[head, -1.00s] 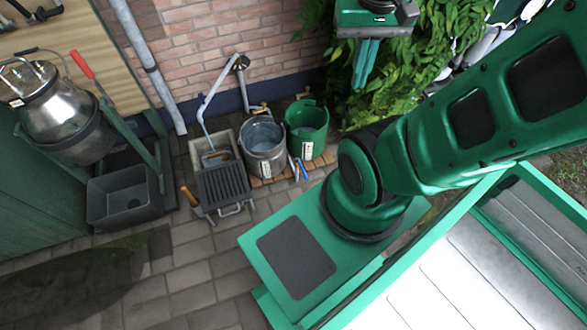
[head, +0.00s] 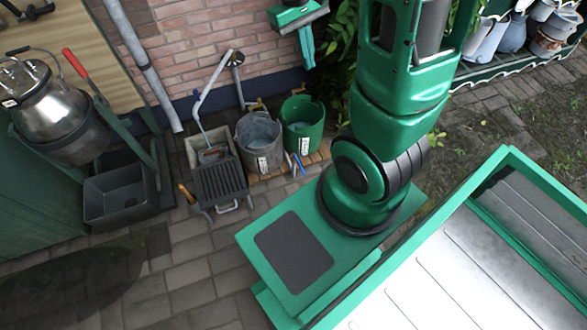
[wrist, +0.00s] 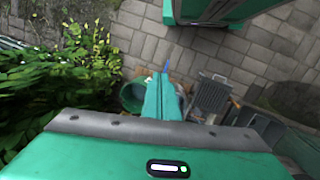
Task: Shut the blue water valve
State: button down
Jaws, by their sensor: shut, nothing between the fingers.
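A small blue, stick-like piece (head: 299,163) lies low at the front of the green bucket (head: 302,125); I cannot tell whether it is a valve handle. A blue piece also shows beyond my fingertips in the wrist view (wrist: 166,69). Brass taps (head: 257,104) show at the wall's foot behind the buckets; no blue handle is clear on them. My gripper (head: 306,50) is shut and empty, in front of the brick wall at the top. In the wrist view its teal fingers (wrist: 160,95) are together and partly cover the green bucket.
A metal bucket (head: 259,145) stands left of the green one. A stone trough (head: 196,145) with a dark grate (head: 220,182) is beside it. A steel churn (head: 50,95) hangs in a stand at left. Leafy plants (wrist: 60,90) are close to my gripper. Paving in front is clear.

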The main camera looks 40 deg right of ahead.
aim_at(299, 164)
jog(key=w+a+f+n+h, duration=0.1)
jog(key=w+a+f+n, duration=0.2)
jog(key=f, duration=0.6)
jog(key=w+a+f+n+h, duration=0.1)
jog(key=w+a+f+n, duration=0.1)
jog(key=w+f, duration=0.45)
jog(key=w+a+f+n+h, duration=0.1)
jog(key=w+a+f+n, duration=0.15)
jog(key=f, duration=0.75)
jog(key=s+a+f+n+h, duration=0.1)
jog(key=f+n, duration=0.3)
jog(key=f, duration=1)
jog(key=s+a+f+n+h, duration=0.1)
jog(key=s+f+n, duration=0.3)
jog(key=f, duration=1)
jog(key=shift+a+f+h, duration=0.3)
jog(key=shift+a+h, duration=0.1)
jog(key=shift+n, duration=0.25)
jog(key=d+r+x, duration=0.1)
jog(key=d+x, duration=0.1)
jog(key=x, duration=1.1)
jog(key=shift+s+r, duration=0.3)
jog(key=shift+r, duration=0.1)
